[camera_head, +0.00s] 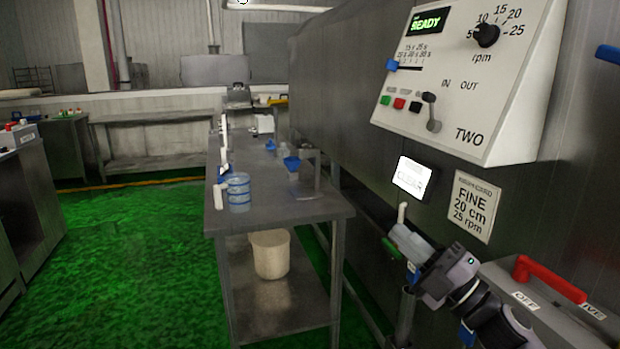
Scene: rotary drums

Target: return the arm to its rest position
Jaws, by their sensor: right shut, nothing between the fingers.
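My right arm comes in at the lower right. Its grey and black gripper (408,241) points up and to the left, in front of the machine's steel front. The gripper is shut and holds nothing. It is below the lit white CLEAR sign (411,178) and left of the red handle. A small white knob (402,212) and a small green part (391,248) show close to the fingers; I cannot tell whether they touch. My left gripper is not in view.
A control panel (470,75) marked TWO reads READY above. A red handle (548,278) is by the OFF label at right. A steel table (275,209) holds blue-banded containers (239,192); a cream bucket (270,254) is below. Green floor (130,260) is open at left.

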